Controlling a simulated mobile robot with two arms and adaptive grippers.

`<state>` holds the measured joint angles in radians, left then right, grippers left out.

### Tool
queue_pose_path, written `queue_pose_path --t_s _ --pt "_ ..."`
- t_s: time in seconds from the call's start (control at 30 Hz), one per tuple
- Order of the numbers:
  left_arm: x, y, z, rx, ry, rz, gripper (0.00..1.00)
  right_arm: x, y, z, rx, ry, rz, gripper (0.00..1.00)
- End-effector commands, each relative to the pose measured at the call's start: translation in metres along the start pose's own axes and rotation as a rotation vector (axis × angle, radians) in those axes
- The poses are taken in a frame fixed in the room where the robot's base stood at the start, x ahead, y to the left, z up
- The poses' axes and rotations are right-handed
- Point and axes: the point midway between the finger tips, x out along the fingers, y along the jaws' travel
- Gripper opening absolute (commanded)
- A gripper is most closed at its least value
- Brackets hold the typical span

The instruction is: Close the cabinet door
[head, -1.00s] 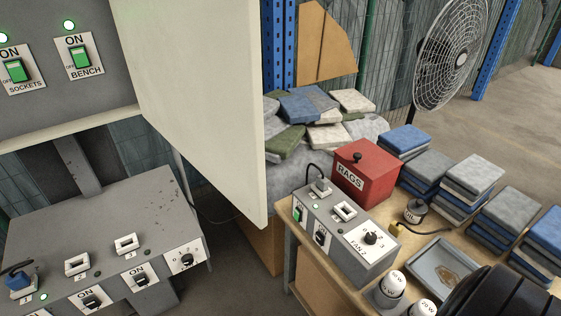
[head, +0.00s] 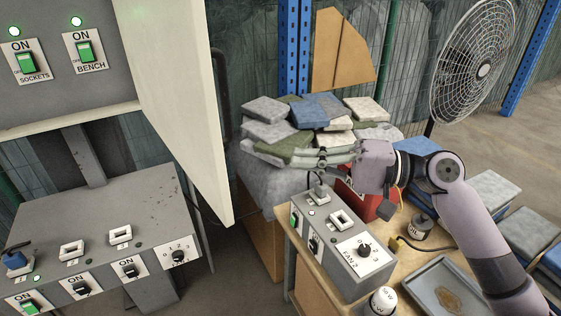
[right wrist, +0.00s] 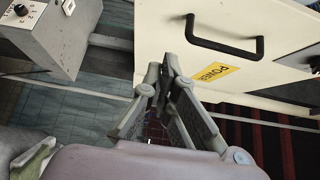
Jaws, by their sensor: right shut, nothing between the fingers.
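The cabinet door (head: 175,90) is a cream panel standing open at the right side of the grey cabinet (head: 100,45); its inner face shows in the head view. Its outer face (right wrist: 170,25), with a black bar handle (right wrist: 222,42) and a yellow POWER label (right wrist: 212,72), shows in the right wrist view. My right gripper (head: 248,148) is shut and empty, pointing left, to the right of the door's free edge. In the wrist view the fingertips (right wrist: 165,62) overlap the door's lower part; I cannot tell whether they touch it. My left gripper is not in view.
Below the right arm stand a grey FAN 2 switch box (head: 335,235) and a partly hidden red rags box (head: 382,205) on a wooden table. A cloth pile (head: 310,125) lies behind the gripper. A grey switch console (head: 100,230) stands below the cabinet.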

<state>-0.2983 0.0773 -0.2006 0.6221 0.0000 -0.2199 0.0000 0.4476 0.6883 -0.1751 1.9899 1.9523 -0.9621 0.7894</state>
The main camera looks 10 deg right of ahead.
Motion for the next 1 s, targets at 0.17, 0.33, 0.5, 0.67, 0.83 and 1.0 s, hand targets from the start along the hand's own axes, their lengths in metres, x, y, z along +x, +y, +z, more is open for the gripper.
queue_pose_path --t_s 0.17,0.33,0.5,0.67,0.83,1.0 --pt "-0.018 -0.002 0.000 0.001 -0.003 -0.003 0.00 0.030 -0.005 0.000 0.002 -0.002 -0.003 0.00" --pt "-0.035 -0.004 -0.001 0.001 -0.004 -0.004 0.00 0.067 -0.006 -0.001 0.002 -0.001 -0.004 0.00" --pt "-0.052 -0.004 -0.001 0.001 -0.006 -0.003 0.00 0.100 -0.005 0.003 0.001 0.001 -0.001 0.00" --pt "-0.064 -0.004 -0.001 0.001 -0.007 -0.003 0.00 0.114 -0.003 0.019 0.001 0.002 -0.001 0.00" --pt "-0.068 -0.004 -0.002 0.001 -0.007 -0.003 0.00 0.121 -0.001 0.025 0.000 0.004 -0.001 0.00" --pt "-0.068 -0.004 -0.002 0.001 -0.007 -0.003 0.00 0.122 0.001 0.027 -0.001 0.004 0.000 0.00"
